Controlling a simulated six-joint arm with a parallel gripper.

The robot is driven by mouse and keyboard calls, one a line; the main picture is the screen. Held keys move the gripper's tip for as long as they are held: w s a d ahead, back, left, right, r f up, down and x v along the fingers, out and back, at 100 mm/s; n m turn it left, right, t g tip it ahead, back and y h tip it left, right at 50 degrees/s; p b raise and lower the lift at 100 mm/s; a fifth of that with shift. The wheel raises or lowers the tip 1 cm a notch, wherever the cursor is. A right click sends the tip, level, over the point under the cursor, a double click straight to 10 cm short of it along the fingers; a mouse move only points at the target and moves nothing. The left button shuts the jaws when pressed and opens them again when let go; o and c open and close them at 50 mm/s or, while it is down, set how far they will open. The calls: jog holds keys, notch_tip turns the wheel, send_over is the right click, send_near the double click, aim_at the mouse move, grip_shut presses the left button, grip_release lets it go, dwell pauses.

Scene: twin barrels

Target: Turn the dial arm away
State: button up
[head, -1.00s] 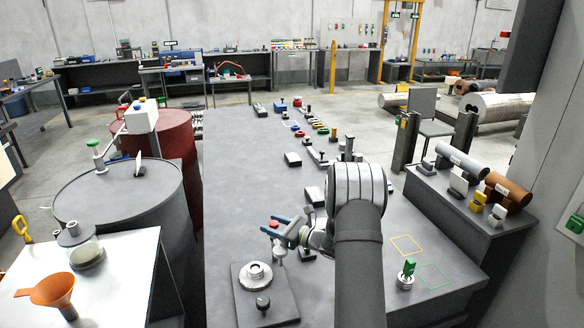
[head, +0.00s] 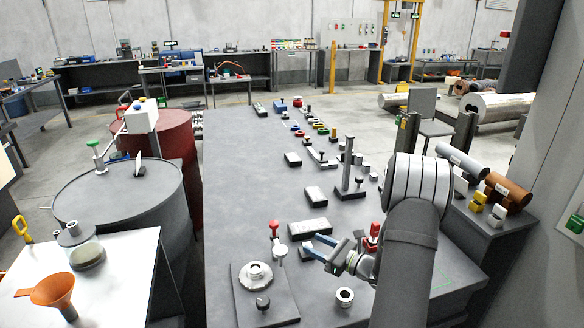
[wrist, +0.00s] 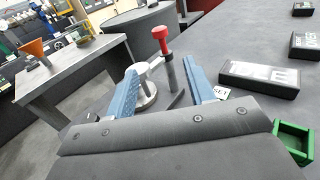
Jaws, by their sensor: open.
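The dial (head: 255,274) is a pale stepped ring on a dark square base plate (head: 283,303) at the table's front left. Beside its far right edge stands a post with a red knob (head: 274,226), with a pale round piece at its foot. In the wrist view the red knob (wrist: 161,38) tops a dark post, and a pale arm (wrist: 153,67) runs from it towards the dial. My gripper (head: 311,242) is open and empty, just right of the red-knobbed post. In the wrist view its blue fingers (wrist: 160,68) flank the post, which stands ahead; I see no contact.
Dark labelled blocks (head: 306,227) lie just beyond my gripper. A tall post on a base (head: 347,170) stands farther back. A pale ring (head: 345,296) and a red fixture (head: 373,236) are near my arm. The table's left middle is clear.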

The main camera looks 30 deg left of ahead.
jog(key=s+a+r+n+g+h, duration=0.3)
jog(key=r+n+g+h, duration=0.1)
jog(key=r, duration=0.2)
jog(key=s+a+r+n+g+h, duration=0.3)
jog(key=s+r+n, duration=0.1)
jog(key=r, duration=0.2)
notch_tip(320, 180, up, 16)
jog(key=d+n+t+h, duration=0.1)
jog(key=n+t+h, duration=0.1)
jog(key=t+h, duration=0.4)
jog(key=shift+w+r+n+h, duration=0.2)
jog(key=shift+w+n+h, duration=0.05)
jog(key=shift+n+h, duration=0.05)
jog(key=shift+f, duration=0.1)
notch_tip(320, 180, down, 19)
jog(key=m+g+y, duration=0.3)
jog(key=g+y, duration=0.3)
jog(key=y, duration=0.1)
jog(key=shift+w+a, duration=0.2)
jog(key=shift+a, duration=0.1)
